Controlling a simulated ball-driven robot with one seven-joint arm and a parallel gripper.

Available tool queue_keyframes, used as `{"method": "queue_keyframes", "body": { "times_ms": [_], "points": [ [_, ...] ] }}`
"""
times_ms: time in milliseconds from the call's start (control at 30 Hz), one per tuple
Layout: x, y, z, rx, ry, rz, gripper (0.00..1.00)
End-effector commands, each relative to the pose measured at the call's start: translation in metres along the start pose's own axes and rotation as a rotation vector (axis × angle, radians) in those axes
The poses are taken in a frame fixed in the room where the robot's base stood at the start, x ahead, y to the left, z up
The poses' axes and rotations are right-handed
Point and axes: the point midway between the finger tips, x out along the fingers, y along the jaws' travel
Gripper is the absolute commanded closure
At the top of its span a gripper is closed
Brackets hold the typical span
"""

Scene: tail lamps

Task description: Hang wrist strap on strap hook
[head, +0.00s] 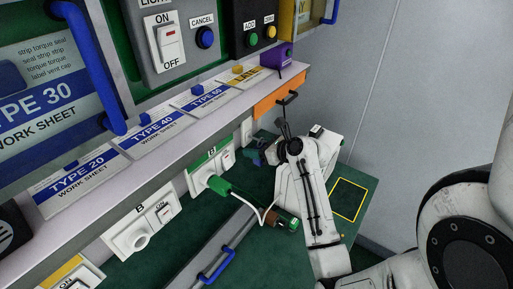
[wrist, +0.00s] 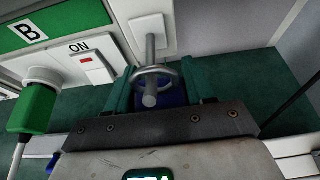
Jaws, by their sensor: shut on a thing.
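The strap hook (wrist: 151,45) is a grey metal peg coming out of a white wall plate (wrist: 148,29), with its rounded end toward the wrist camera. The wrist strap (wrist: 175,98) shows as a dark blue piece between the green fingers of my gripper (wrist: 156,88), which is shut on it. A metal ring (wrist: 172,72) at the strap's far end appears to be around the peg, with the peg's end showing in front of it. Whether the ring rests on the peg is hard to tell. In the head view my wrist hides most of the strap and the hook.
A green plug (head: 219,186) with a white cable sits in a socket left of my gripper. The shelf with work sheets (head: 155,128) overhangs the wall. A brown and green tool (head: 282,218) lies on the green bench. A yellow-outlined square (head: 347,199) on the right is empty.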

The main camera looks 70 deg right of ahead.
Motion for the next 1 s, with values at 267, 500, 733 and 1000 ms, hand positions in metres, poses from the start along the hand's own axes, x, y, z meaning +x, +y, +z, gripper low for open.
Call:
{"method": "queue_keyframes", "body": {
  "times_ms": [267,500,733,1000],
  "points": [
    [0.004,0.006,-0.009,0.004,0.016,0.015,0.42],
    [0.002,0.003,-0.005,0.003,0.01,0.009,0.19],
    [0.002,0.002,-0.004,0.002,0.008,0.006,0.18],
    [-0.025,0.002,-0.005,0.003,0.006,0.004,0.18]
  ]
}}
